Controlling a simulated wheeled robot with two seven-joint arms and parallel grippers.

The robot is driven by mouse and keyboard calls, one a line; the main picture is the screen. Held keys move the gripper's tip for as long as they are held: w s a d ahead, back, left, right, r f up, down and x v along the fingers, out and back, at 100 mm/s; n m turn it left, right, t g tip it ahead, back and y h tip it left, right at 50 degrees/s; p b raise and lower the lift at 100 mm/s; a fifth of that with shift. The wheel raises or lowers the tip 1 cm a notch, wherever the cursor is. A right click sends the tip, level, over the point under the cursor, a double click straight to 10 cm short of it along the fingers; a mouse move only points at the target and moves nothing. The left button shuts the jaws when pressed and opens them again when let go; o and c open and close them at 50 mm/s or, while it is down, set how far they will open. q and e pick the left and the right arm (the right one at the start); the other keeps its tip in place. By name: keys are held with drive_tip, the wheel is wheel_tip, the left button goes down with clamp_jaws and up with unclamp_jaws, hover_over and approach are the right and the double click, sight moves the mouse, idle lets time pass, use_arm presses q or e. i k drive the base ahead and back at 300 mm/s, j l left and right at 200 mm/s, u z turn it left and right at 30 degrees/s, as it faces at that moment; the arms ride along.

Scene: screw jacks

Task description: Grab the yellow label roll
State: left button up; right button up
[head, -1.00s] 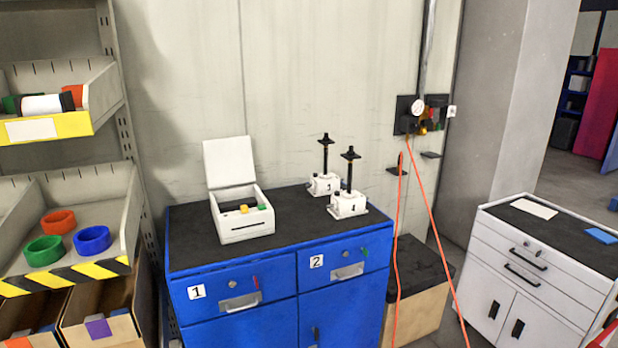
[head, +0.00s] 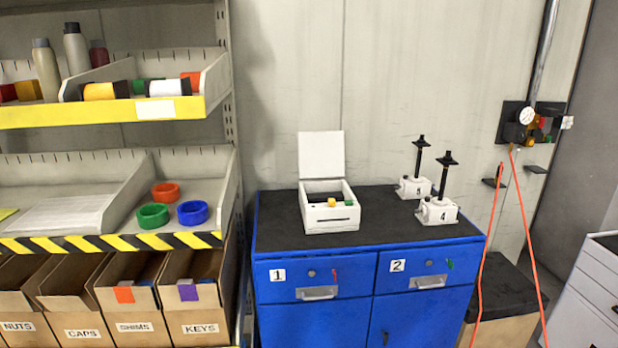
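A yellow roll (head: 99,91) with a black end lies on its side in the upper shelf bin, behind the yellow front lip. It looks like the yellow label roll, but I cannot read any marking on it. To its right lie a white roll (head: 167,88) with a black end, a green piece (head: 143,85) and an orange-red piece (head: 190,80). Another yellow-orange item (head: 28,90) sits farther left, beside a dark red one (head: 8,92). Neither of my grippers is in view.
Bottles (head: 76,48) stand behind the rolls. The lower shelf (head: 120,241) holds orange, green and blue rings, above labelled cardboard bins (head: 124,297). A blue cabinet (head: 315,262) carries a white open-lidded box (head: 330,215) and two screw jacks (head: 437,210). An orange hose (head: 493,230) hangs right.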

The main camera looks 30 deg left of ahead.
sight(118, 90)
drive_tip(key=u, duration=0.4)
drive_tip(key=j+u, duration=0.15)
drive_tip(key=u, duration=0.25)
drive_tip(key=k+u, duration=0.1)
drive_tip(key=u, duration=0.35)
drive_tip(key=j+u, duration=0.15)
drive_tip(key=u, duration=0.25)
